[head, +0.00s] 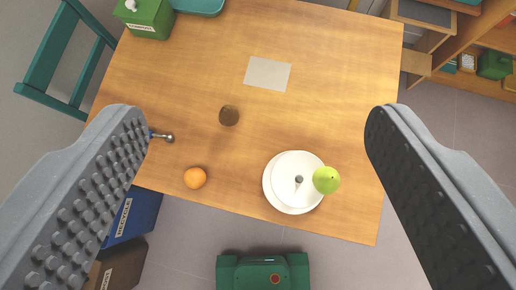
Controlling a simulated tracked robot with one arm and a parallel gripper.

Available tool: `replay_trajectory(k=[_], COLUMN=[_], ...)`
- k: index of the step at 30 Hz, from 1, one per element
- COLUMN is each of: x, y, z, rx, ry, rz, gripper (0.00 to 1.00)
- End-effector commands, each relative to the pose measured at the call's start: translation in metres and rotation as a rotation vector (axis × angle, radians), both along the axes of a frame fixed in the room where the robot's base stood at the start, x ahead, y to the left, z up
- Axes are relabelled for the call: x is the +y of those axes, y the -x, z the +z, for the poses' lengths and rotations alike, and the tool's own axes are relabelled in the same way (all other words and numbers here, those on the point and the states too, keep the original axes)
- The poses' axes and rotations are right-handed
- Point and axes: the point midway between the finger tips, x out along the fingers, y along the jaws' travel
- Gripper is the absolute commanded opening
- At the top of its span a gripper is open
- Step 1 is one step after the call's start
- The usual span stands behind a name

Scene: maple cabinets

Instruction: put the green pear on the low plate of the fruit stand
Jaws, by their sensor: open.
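The green pear (326,180) is seen from above and looks round, with a small dark stem. It overlaps the right edge of the white fruit stand (271,192). The stand has a wide low plate, a slightly smaller upper plate and a grey knob at its centre. I cannot tell whether the pear rests on the low plate or stands against its rim. My gripper (254,112) is wide open and empty, high above the table. The stand and pear lie between its fingers in the picture, nearer the right finger.
The wooden table (330,110) also holds an orange (195,178), a brown round object (229,115), a pale sheet (267,74) and a metal-ended item (163,136) beside the left finger. A green box (149,18) stands top left. A teal chair (65,60) and shelves flank the table.

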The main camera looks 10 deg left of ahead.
Motion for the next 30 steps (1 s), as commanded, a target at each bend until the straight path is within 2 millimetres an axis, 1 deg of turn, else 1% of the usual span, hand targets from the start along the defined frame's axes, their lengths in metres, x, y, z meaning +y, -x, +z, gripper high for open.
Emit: replay_trajectory(k=[1, 2, 3, 4, 7, 9, 12, 15, 17, 30], x=[0.007, 0.011, 0.017, 0.021, 0.031, 0.033, 0.039, 0.041, 0.042, 0.042], y=[0.013, 0.018, 0.027, 0.034, 0.055, 0.069, 0.084, 0.092, 0.094, 0.094], z=[0.023, 0.034, 0.050, 0.063, 0.094, 0.112, 0.132, 0.141, 0.143, 0.143], rx=[-0.065, -0.099, -0.149, -0.187, -0.290, -0.349, -0.416, -0.448, -0.456, -0.457], ry=[0.007, 0.011, 0.017, 0.021, 0.031, 0.039, 0.046, 0.050, 0.051, 0.050], rz=[0.007, 0.010, 0.014, 0.016, 0.021, 0.022, 0.023, 0.023, 0.022, 0.023], gripper=[0.72, 0.72, 0.72, 0.72, 0.72, 0.72, 0.72, 0.72, 0.72, 0.72])
